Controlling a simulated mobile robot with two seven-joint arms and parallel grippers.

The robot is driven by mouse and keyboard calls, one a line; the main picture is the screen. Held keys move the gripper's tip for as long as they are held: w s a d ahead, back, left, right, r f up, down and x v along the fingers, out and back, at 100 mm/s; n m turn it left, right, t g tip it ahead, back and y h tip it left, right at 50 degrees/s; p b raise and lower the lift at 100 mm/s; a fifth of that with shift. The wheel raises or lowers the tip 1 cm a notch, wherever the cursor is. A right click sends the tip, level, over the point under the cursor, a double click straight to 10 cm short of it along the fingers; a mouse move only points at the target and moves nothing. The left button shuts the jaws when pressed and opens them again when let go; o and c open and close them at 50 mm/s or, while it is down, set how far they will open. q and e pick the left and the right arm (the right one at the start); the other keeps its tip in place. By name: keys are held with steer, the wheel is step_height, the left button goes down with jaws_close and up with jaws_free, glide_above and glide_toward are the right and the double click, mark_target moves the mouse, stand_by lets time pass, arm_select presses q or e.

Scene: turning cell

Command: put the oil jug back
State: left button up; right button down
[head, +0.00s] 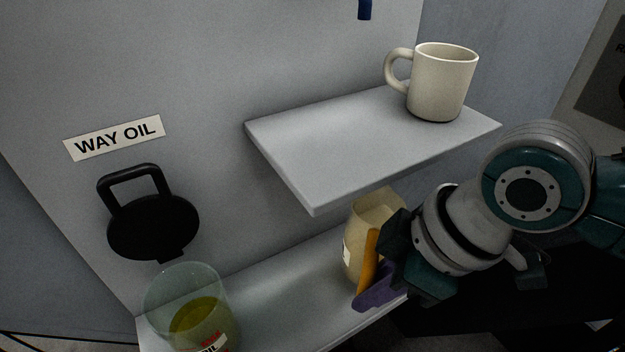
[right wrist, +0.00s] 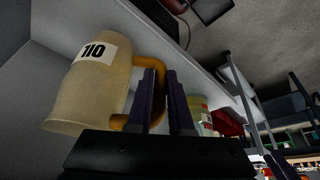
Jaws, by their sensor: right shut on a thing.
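The oil jug (head: 373,212) is cream with an orange handle. In the head view it is under the upper shelf, close above or on the lower shelf; I cannot tell if it touches. In the right wrist view the jug (right wrist: 93,92) shows its label upside down, with the handle (right wrist: 147,62) between the fingers. My right gripper (head: 370,285) is shut on that handle; its purple fingers also show in the right wrist view (right wrist: 163,95). A "WAY OIL" label (head: 114,138) is on the wall, above a black jug-like shape (head: 153,228).
A cream mug (head: 441,84) stands on the upper shelf (head: 318,160) at its right end. A clear container of yellow oil (head: 200,318) stands at the left end of the lower shelf (head: 275,290). The lower shelf between container and jug is clear.

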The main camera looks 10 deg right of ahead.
steer(key=w+a, duration=0.1)
steer(key=a, duration=0.1)
steer(key=shift+w+a, duration=0.3)
steer(key=shift+w, duration=0.1)
steer(key=shift+f, duration=0.75)
steer(key=shift+f+b, duration=0.2)
steer(key=shift+b, duration=0.1)
steer(key=c, duration=0.8)
jaws_free()
steer(key=shift+r, duration=0.1)
